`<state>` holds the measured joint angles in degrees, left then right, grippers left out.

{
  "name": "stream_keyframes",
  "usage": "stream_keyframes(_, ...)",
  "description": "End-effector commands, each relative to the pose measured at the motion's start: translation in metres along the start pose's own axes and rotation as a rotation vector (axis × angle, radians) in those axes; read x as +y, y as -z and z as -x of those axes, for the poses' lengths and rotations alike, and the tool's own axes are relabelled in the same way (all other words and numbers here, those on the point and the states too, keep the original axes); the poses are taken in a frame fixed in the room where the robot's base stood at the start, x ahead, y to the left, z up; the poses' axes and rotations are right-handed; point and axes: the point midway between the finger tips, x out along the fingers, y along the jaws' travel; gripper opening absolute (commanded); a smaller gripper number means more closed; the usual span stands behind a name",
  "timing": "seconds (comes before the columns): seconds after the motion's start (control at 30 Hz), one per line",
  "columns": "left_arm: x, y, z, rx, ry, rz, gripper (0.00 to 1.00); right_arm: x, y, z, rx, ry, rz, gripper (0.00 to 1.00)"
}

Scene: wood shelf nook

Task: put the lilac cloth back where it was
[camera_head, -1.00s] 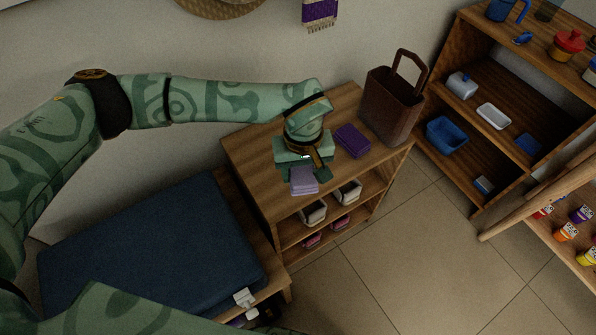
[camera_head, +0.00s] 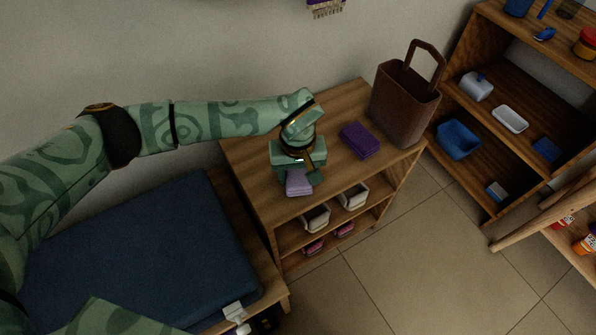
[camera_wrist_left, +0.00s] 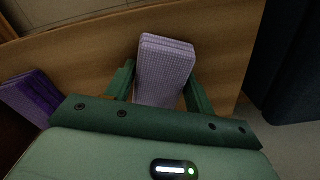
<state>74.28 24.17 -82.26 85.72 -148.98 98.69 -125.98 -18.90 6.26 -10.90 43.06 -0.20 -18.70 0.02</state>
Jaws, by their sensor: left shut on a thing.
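The lilac cloth (camera_head: 298,183) is a folded, waffle-textured block at the front left of the wooden cabinet's top (camera_head: 250,150). It also shows in the left wrist view (camera_wrist_left: 165,68), between the two green fingers. My left gripper (camera_head: 300,178) is shut on the lilac cloth, over the cabinet top. I cannot tell whether the cloth touches the wood. My right gripper is not in view.
A dark purple folded cloth (camera_head: 360,140) lies on the same top, right of my gripper. A brown bag (camera_head: 404,104) stands behind it. White bins (camera_head: 352,196) sit in the shelf below. A blue cushioned bench (camera_head: 140,255) is at left, a wooden shelf (camera_head: 500,150) at right.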

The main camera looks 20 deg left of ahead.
Motion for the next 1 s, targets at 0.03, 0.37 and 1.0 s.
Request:
stream_keyframes(0.03,0.000,0.000,-0.002,0.000,0.001,0.001,0.33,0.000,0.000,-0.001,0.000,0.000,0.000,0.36)
stream_keyframes(0.37,0.000,0.000,-0.003,-0.001,0.000,0.001,0.76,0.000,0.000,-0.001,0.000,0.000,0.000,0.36)
stream_keyframes(1.0,0.000,0.001,0.107,0.006,-0.002,0.001,0.76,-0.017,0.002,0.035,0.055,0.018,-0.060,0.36)
